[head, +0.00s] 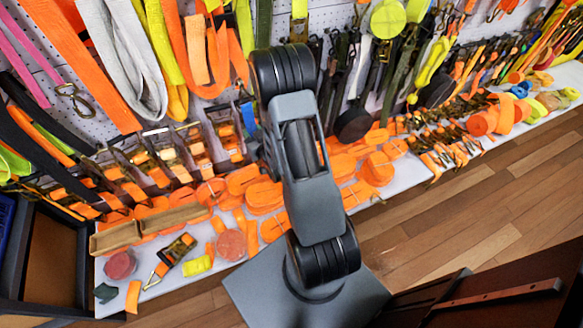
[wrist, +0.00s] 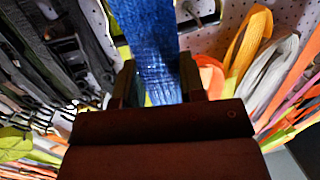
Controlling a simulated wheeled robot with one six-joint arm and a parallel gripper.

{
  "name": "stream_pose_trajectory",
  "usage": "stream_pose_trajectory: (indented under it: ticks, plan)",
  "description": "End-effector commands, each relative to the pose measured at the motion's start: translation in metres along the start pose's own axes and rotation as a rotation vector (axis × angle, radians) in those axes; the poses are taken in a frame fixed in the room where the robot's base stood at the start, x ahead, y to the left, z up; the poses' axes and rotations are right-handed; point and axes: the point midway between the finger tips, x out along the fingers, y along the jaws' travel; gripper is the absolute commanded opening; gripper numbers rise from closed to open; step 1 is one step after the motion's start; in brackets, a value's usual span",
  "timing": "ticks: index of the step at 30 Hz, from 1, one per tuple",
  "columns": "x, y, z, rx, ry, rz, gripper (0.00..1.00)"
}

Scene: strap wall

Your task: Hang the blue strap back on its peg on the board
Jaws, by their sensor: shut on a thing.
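In the wrist view, the blue strap (wrist: 153,45) runs up from between the two dark fingers of my gripper (wrist: 157,84), which is shut on it. The strap's upper end runs out of the picture. The perforated white board (wrist: 231,10) shows behind it, with a dark metal peg or hook (wrist: 203,20) just right of the strap. I cannot tell whether this is the strap's own peg. In the head view, my arm hides the gripper, and the board (head: 82,98) carries many straps.
Grey (wrist: 270,72) and yellow (wrist: 248,42) straps hang close on the right in the wrist view; dark straps and buckles (wrist: 65,45) crowd the left. In the head view, a white shelf (head: 405,178) below the board is full of orange rolled straps (head: 264,197). The wooden floor (head: 470,215) is open on the right.

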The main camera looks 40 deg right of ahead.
Motion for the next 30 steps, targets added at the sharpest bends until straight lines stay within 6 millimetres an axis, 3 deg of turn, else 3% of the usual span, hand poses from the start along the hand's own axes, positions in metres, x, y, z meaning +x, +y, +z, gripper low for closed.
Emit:
stream_pose_trajectory:
  ticks: [1,15,21,30]
  plan:
    - [0.003,0.011,0.027,0.000,-0.002,0.012,0.00]
    - [-0.003,0.091,0.129,0.014,-0.071,0.097,0.00]
    - [-0.010,0.114,0.156,0.020,-0.092,0.125,0.00]
    - [-0.015,0.129,0.170,0.025,-0.107,0.143,0.00]
